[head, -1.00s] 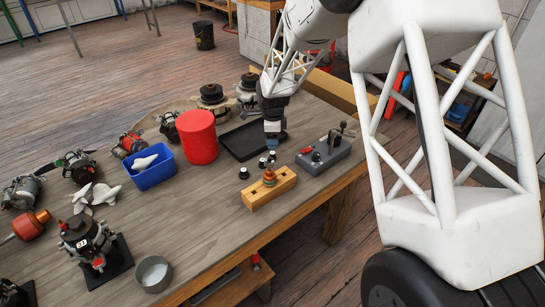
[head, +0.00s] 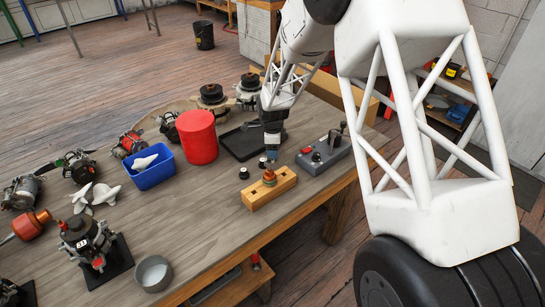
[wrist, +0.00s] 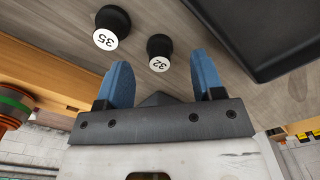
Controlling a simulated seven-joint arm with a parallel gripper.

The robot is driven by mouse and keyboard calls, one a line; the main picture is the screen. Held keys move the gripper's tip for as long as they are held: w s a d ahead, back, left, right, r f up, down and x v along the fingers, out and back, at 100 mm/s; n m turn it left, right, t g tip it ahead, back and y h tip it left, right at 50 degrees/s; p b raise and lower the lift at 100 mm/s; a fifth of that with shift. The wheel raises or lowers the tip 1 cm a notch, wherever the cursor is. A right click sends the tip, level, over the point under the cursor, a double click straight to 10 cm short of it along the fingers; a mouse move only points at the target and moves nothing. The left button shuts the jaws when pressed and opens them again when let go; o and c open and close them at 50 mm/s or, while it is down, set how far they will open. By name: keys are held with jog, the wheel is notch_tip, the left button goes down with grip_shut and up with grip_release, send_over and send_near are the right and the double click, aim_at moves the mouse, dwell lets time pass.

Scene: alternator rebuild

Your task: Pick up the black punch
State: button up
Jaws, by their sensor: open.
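My gripper (head: 271,153) is open, pointing down low over the table, between the wooden block and the black tray. In the wrist view its two blue fingers (wrist: 160,72) stand apart with nothing seen held. Two small black round pieces with white numbered faces show there: one marked 35 (wrist: 113,22), and one marked 32 (wrist: 160,48) just beyond the gap between the fingertips. In the head view small black pieces stand left of my gripper, one close by (head: 262,163) and one farther left (head: 244,173). I cannot tell which black item is the punch.
A wooden block (head: 258,199) with a colored stack stands in front, and a grey control box (head: 326,155) to the right. The black tray (head: 240,143) lies behind. A red cylinder (head: 197,138) and blue bin (head: 150,176) are left.

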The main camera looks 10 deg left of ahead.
jog(key=shift+f, duration=1.25)
jog(key=c, duration=1.1)
jog(key=shift+o, duration=0.2)
jog(key=shift+r, duration=0.1)
jog(key=shift+r, duration=4.9)
